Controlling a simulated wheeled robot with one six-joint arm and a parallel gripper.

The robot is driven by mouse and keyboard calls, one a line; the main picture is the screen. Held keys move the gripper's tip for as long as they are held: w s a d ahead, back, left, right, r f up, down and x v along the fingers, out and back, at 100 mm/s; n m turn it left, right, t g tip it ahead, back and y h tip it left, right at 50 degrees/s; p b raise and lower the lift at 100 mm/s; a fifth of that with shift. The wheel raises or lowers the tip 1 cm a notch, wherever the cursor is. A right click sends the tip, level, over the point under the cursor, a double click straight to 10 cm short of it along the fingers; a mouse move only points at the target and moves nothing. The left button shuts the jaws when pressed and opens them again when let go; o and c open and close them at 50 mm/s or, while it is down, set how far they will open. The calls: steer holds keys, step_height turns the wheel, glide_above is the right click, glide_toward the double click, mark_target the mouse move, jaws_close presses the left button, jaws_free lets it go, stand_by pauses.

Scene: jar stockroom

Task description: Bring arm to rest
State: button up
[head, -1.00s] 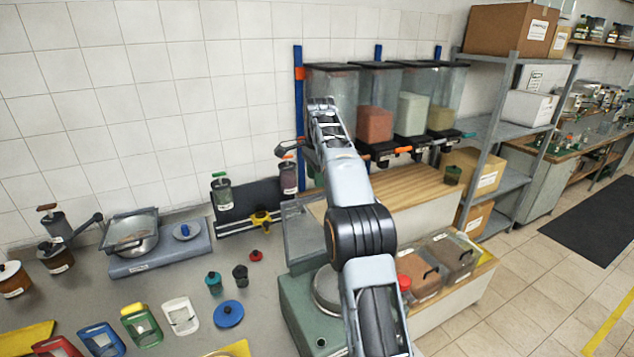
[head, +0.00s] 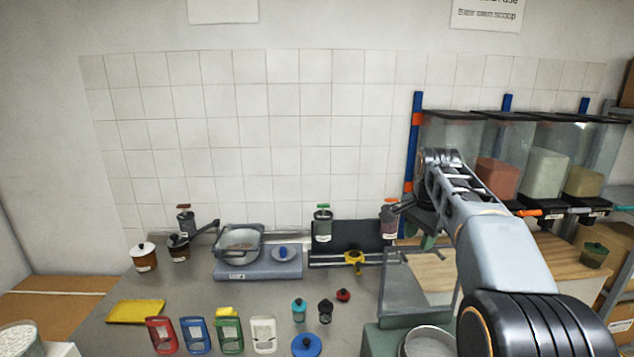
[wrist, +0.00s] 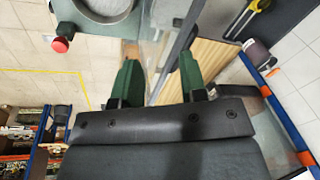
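My arm reaches in from the lower right of the head view, bent over the bench's right end. My gripper (head: 430,240) hangs at its far end, in front of the dispenser rack's left post, and the arm partly hides it. In the wrist view my gripper (wrist: 158,72) shows two green fingers well apart, with nothing held between them. The fingers are above the clear-walled enclosure and the wooden board (wrist: 210,62).
Clear bins (head: 545,172) of coloured powder stand behind my arm. A purple-labelled jar (head: 389,220) is just left of my gripper. A scale (head: 258,262), several jars, lids and coloured frames cover the grey bench (head: 200,300). A green cup (head: 594,255) stands at right.

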steer(key=s+a+f+n+t+b, duration=0.1)
steer(key=s+a+f+n, duration=0.2)
steer(key=s+f+n, duration=0.3)
steer(key=s+a+f+n+t+b, duration=0.1)
steer(key=s+a+f+n, duration=0.3)
steer(key=s+f, duration=0.5)
steer(key=s+n, duration=0.2)
steer(key=s, duration=0.6)
steer(key=shift+s+a+f+t+b, duration=0.15)
steer(key=shift+s+f+t+b, duration=0.1)
steer(key=shift+t+b, duration=0.15)
